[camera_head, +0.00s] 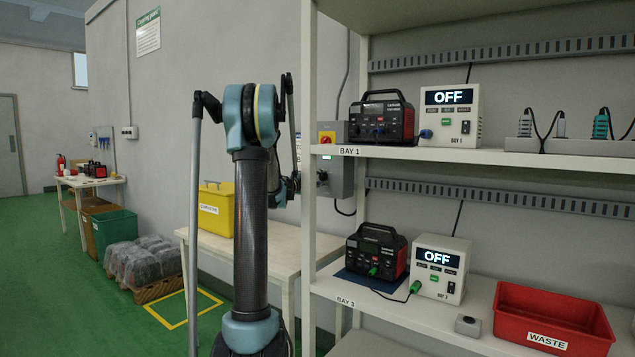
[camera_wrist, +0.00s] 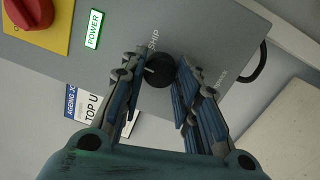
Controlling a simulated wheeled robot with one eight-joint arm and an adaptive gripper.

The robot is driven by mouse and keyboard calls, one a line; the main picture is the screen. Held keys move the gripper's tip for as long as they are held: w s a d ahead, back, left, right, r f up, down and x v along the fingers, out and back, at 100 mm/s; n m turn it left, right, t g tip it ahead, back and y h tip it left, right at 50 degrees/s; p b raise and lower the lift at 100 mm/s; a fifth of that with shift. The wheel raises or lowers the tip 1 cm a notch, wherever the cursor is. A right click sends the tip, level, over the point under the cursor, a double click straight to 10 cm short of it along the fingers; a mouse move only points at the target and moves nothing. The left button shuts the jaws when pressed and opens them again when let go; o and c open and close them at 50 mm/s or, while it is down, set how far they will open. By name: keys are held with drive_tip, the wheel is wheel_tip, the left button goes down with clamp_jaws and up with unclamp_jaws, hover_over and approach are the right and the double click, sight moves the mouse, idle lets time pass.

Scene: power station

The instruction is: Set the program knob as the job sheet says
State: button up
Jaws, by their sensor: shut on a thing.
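The black program knob (camera_wrist: 159,72) sits on the grey control box (camera_wrist: 190,25) in the wrist view, with a short white mark on its left side. The label SHIP is printed just above it; another label at right is partly hidden by a finger. My gripper (camera_wrist: 162,66) is shut on the knob, one blue-padded finger on each side. The job sheet (camera_wrist: 92,106) shows partly behind the left finger, with "AGEING JO" and "TOP U" readable.
A red switch on a yellow plate (camera_wrist: 52,28) and a lit green POWER sign (camera_wrist: 93,29) are on the box. A shelf rack (camera_head: 309,200) stands close at right, with power units, OFF displays and a red WASTE bin (camera_head: 550,310). A yellow bin (camera_head: 216,212) stands on the table.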

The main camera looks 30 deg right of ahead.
drive_tip(key=shift+a+f, duration=0.15)
idle(0.4)
drive_tip(key=o, duration=1)
drive_tip(key=shift+w, duration=0.15)
drive_tip(key=shift+o, duration=0.4)
drive_tip(key=v, duration=1.2)
